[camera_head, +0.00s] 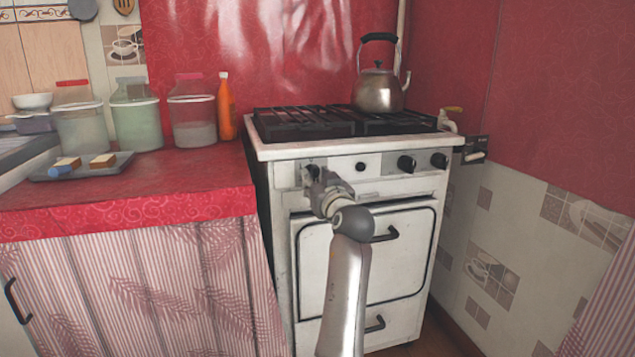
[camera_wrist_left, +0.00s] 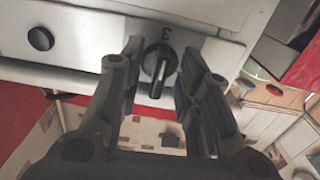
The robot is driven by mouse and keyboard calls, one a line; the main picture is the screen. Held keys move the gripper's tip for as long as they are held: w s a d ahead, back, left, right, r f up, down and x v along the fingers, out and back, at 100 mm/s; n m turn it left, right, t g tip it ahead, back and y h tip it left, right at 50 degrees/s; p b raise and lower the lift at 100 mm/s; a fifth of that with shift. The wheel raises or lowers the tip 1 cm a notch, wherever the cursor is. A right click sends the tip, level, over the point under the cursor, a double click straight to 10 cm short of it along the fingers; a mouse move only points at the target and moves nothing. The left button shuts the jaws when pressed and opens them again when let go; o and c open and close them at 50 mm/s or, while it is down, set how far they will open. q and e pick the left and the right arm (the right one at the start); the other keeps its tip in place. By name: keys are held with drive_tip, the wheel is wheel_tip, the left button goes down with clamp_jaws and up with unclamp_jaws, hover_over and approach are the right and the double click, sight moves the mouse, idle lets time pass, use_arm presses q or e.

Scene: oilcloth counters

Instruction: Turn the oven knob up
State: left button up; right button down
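The white stove (camera_head: 345,250) stands in the middle of the head view with black knobs on its front panel. My left gripper (camera_head: 318,183) is at the left end of that panel, in front of the leftmost knob, which it mostly hides in the head view. In the left wrist view the black oven knob (camera_wrist_left: 157,62) has a pale pointer line and a figure like a 3 above it. The two fingers of my left gripper (camera_wrist_left: 163,50) are open, one on each side of the knob, with small gaps visible. My right gripper is not in view.
A kettle (camera_head: 378,88) sits on the back right of the stove top. The counter (camera_head: 180,180) at left holds jars, an orange bottle (camera_head: 226,106) and a tray (camera_head: 110,166). The oven door handle (camera_head: 386,234) is below the panel. A tiled wall stands close at right.

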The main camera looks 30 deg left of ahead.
use_arm(q)
drive_tip(key=shift+r, duration=0.15)
wheel_tip(320, 180, up, 10)
idle(0.3)
idle(0.4)
